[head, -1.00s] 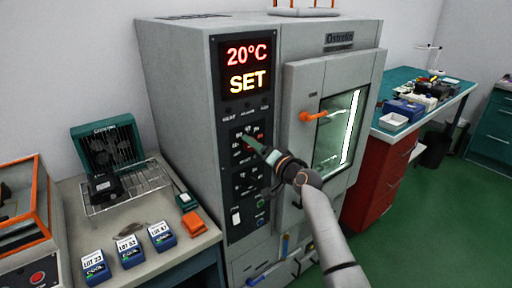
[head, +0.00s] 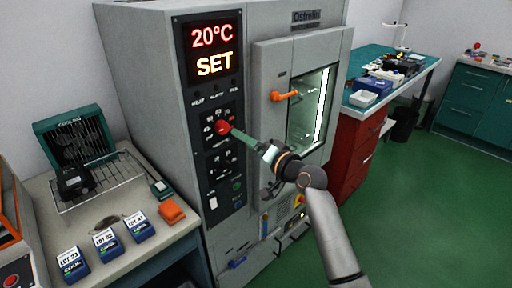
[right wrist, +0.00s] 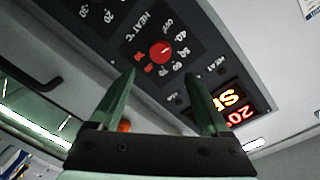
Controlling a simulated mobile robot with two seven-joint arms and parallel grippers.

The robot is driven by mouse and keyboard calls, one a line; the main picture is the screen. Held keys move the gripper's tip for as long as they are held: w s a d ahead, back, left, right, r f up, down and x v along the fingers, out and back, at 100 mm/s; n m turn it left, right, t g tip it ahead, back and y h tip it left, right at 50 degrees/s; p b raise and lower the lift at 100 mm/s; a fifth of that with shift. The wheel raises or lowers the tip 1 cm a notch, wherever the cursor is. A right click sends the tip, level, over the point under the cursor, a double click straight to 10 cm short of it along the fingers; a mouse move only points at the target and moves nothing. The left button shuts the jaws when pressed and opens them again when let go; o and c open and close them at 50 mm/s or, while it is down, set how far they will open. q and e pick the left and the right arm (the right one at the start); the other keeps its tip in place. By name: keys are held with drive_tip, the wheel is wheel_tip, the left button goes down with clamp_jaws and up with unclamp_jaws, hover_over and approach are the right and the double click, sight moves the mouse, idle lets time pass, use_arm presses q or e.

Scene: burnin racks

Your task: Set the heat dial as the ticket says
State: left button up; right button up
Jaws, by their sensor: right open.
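The heat dial (head: 222,128) is a red round knob on the black control panel of the grey oven cabinet. In the right wrist view the heat dial (right wrist: 161,52) shows from the front, with "HEAT °C", "OFF" and numbers around it. My right gripper (head: 232,131) has its green fingers pointing at the dial from the right. In the right wrist view the right gripper (right wrist: 159,80) is open, and the dial lies ahead of and between its fingertips; contact cannot be told. The display (head: 213,52) reads 20°C SET. No readable ticket shows. My left gripper is out of view.
Further controls (head: 222,165) sit below the heat dial. An orange door handle (head: 284,96) sticks out right of the panel. The left bench holds several lot-labelled blue boxes (head: 137,226), an orange block (head: 171,212) and a wire rack (head: 112,178). Green floor is open at right.

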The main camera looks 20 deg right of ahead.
drive_tip(key=shift+v, duration=1.75)
drive_tip(key=s+a+f+n+g+h, duration=0.15)
drive_tip(key=s+f, duration=0.35)
drive_tip(key=f, duration=0.5)
drive_tip(key=s+a+f+n+g+h, duration=0.15)
drive_tip(key=s+f, duration=0.25)
drive_tip(key=f, duration=0.5)
drive_tip(key=s+a+f+n+g, duration=0.2)
drive_tip(key=s+f, duration=0.5)
drive_tip(key=s, duration=0.4)
drive_tip(key=s+a+f+n+g, duration=0.2)
drive_tip(key=s+a+f+n, duration=0.1)
drive_tip(key=s+f, duration=0.5)
drive_tip(key=s+n, duration=0.1)
drive_tip(key=s, duration=0.2)
drive_tip(key=shift+f, duration=0.2)
